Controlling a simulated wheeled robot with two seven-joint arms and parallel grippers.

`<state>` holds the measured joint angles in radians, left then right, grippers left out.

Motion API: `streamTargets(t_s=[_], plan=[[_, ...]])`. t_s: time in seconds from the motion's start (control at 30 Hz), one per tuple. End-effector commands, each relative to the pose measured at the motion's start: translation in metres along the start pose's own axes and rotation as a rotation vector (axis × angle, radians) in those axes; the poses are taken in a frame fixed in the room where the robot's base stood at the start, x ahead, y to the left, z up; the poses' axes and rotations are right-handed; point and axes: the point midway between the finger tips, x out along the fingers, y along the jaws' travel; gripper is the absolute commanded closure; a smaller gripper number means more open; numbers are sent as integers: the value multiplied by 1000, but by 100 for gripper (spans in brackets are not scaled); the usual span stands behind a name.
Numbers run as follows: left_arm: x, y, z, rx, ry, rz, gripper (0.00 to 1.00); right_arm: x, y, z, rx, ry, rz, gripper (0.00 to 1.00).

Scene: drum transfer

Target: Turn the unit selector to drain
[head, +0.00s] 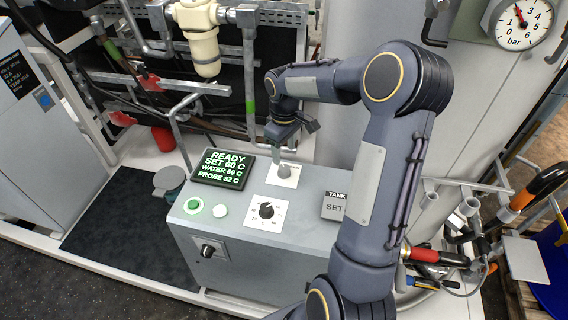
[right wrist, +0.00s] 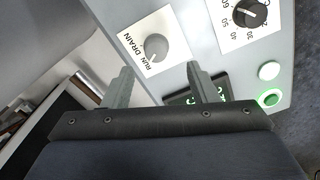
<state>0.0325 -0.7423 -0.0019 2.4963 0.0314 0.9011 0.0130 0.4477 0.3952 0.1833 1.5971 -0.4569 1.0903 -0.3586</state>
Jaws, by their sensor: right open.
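The unit selector (head: 284,171) is a grey knob on a white plate at the back of the grey control box's top. In the right wrist view the selector (right wrist: 155,47) shows beside the printed words RUN and DRAIN; I cannot tell which word it points to. My right gripper (head: 284,141) hangs just above the selector in the head view, pointing down. In the right wrist view its two fingers (right wrist: 160,75) are apart with nothing between them, and the knob shows beyond the fingertips, not gripped. My left gripper is not in view.
The control box (head: 255,258) also carries a lit display (head: 223,168) reading READY, a black dial (head: 266,211), green and white buttons, a TANK SET block (head: 334,206) and a front knob (head: 208,250). Pipes and a cream filter housing (head: 203,45) stand behind.

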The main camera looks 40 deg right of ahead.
Motion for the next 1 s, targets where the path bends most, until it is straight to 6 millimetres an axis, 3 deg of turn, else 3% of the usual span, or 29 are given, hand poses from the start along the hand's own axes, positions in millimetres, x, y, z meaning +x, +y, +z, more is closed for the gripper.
streamTargets(t_s=[0.5,0.9,1.0], plan=[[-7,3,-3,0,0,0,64,71,4,-1,-6,-12,-3,47],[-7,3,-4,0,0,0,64,82,3,-1,-6,-9,-1,47],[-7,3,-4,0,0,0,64,82,3,-1,-6,-9,-1,57]])
